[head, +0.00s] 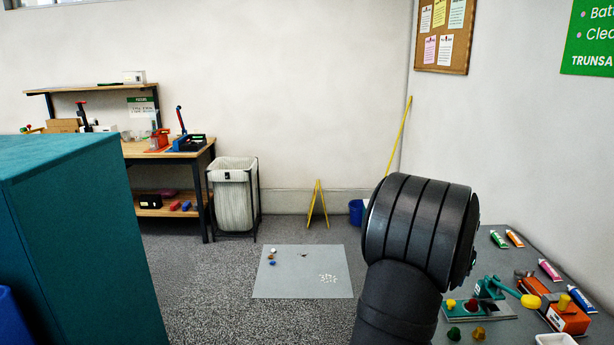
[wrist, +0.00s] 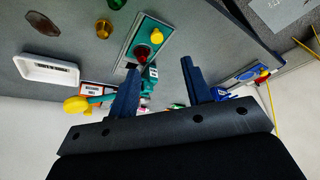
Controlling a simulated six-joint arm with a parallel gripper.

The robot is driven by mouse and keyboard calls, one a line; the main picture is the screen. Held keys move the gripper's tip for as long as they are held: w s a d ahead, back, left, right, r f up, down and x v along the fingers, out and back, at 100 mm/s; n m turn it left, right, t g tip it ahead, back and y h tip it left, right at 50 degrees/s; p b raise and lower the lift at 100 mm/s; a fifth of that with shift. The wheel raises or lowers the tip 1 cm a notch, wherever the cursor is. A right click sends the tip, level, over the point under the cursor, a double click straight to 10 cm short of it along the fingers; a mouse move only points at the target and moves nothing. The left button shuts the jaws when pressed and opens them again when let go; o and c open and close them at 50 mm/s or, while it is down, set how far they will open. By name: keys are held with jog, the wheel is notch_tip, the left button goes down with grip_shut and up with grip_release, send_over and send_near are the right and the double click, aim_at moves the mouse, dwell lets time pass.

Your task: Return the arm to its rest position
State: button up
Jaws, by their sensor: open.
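My gripper (wrist: 160,66) shows in the wrist view with its two dark blue fingers spread apart. The gap between them is empty. In the head view my black arm rises in front of the grey bench (head: 477,235) at the right, and its rounded joint fills the lower centre-right. The gripper itself is not visible there. In the wrist view the bench top (wrist: 85,55) lies beyond the fingers. A teal device (head: 487,288) on a grey plate stands on the bench, and its yellow and red knobs show close to the left finger in the wrist view.
An orange device (head: 567,317), several tubes (head: 550,270) and a white tray (head: 556,340) share the bench. Small green (head: 454,333) and yellow (head: 478,333) pieces sit near its front. A teal cabinet (head: 85,240) stands left. A grey mat (head: 300,285) lies on the floor between.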

jog(key=s+r+n, duration=0.4)
jog(key=r, duration=0.5)
jog(key=shift+s+d+r+y, duration=0.15)
jog(key=shift+d+r+y, duration=0.15)
